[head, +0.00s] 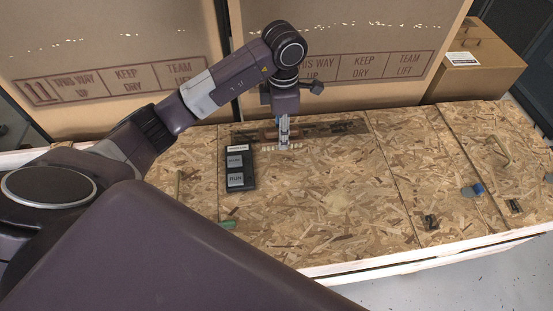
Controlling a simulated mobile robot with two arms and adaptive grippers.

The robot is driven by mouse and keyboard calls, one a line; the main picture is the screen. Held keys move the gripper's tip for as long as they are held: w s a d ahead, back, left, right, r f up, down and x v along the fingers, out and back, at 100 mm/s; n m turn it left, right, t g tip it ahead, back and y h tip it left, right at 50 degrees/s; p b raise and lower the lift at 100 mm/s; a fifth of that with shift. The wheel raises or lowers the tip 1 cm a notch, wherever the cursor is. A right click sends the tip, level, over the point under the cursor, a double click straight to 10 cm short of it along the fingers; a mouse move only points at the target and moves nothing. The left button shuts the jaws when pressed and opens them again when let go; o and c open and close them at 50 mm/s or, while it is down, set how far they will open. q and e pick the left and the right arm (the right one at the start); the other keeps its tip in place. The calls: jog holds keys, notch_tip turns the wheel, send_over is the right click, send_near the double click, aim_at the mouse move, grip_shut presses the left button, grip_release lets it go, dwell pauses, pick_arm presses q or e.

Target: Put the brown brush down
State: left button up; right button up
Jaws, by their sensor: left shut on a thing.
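My left gripper (284,138) points down at the back middle of the wooden crate top. It is shut on the brown brush (268,134), a small reddish-brown piece showing beside the fingers. The fingers hide part of the brush. The brush is low over a dark strip on the boards; I cannot tell whether it touches the surface. A pale row of marks or bristles shows just below the fingertips. My right gripper is not in view.
A dark panel with labels, one reading RUN (236,180), lies left of the gripper. A green item (227,225) is near the front left, a blue-grey item (472,190) at right. Large cardboard boxes (385,40) stand close behind. The crate top's middle front is clear.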

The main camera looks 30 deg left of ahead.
pick_arm(q)
notch_tip(320, 180, down, 12)
jog(key=shift+r+p, duration=0.1)
jog(key=shift+p, duration=0.2)
notch_tip(320, 180, down, 4)
jog(key=shift+r, duration=0.2)
jog(key=shift+f, duration=0.25)
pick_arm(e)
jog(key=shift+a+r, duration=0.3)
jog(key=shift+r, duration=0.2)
pick_arm(q)
jog(key=shift+f, duration=0.2)
jog(key=o, duration=1)
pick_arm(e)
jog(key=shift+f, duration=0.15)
pick_arm(q)
jog(key=shift+r, duration=0.1)
